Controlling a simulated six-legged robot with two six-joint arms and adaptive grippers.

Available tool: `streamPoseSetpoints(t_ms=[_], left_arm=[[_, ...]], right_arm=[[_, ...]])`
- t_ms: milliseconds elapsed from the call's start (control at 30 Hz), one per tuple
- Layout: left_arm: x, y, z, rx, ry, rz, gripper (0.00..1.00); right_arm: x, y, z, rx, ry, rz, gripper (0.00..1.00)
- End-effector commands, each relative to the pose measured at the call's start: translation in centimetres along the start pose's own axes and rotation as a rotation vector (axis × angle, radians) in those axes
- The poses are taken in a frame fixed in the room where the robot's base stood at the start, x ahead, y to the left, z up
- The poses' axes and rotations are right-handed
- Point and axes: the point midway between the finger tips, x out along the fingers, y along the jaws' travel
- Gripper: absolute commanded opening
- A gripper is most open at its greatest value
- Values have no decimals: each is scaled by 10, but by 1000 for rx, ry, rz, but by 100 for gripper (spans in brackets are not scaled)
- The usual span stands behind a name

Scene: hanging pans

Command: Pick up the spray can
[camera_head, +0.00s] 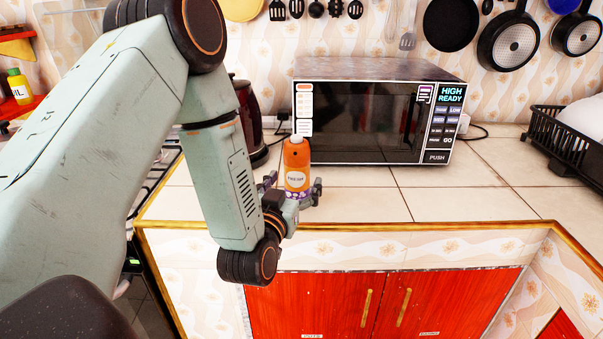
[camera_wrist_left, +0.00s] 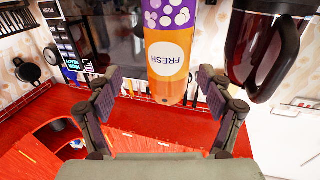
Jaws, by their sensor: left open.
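The spray can (camera_head: 297,165) is orange with a white label and a purple-spotted base. It stands upright on the tiled counter in front of the microwave. My left gripper (camera_head: 293,188) is open, with one finger on each side of the can near its base in the head view. In the left wrist view the can (camera_wrist_left: 168,60) appears upside down between the two open fingertips (camera_wrist_left: 160,80), with a visible gap on both sides. The can's far side is hidden. My right gripper is not in view.
A microwave (camera_head: 365,115) stands close behind the can. A dark red kettle (camera_head: 250,115) is behind my left arm. A black dish rack (camera_head: 565,140) is at the right. The counter (camera_head: 440,195) right of the can is clear. Pans (camera_head: 508,42) hang above.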

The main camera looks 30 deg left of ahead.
Motion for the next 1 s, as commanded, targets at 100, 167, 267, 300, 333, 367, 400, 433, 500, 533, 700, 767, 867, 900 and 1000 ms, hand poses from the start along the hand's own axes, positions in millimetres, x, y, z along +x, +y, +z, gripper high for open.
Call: streamPoseSetpoints(t_ms=[100,167,267,300,333,367,400,433,500,533,700,767,867,900,1000], left_arm=[[14,-5,1,-2,2,-5,80],[23,-7,2,-1,3,-4,80],[38,-8,4,1,2,0,80],[43,-7,4,1,2,1,80],[46,-7,4,1,1,1,80],[49,-7,4,1,1,1,80],[51,-7,4,0,1,1,80],[52,-7,4,0,0,1,80],[54,-6,4,0,-1,2,80],[54,-6,4,0,-2,2,80],[54,-6,4,0,-2,2,77],[54,-6,4,0,-2,2,72],[54,-6,4,0,-2,3,64],[54,-6,4,0,-2,3,60],[54,-6,4,0,-2,3,52]], right_arm=[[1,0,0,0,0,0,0],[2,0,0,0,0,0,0],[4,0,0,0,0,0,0],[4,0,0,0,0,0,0],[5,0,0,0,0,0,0],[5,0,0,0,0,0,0],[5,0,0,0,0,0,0],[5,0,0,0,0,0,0],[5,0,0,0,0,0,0],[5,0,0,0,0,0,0],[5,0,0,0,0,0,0],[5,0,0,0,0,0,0],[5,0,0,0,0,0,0],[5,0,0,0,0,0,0],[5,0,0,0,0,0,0]])
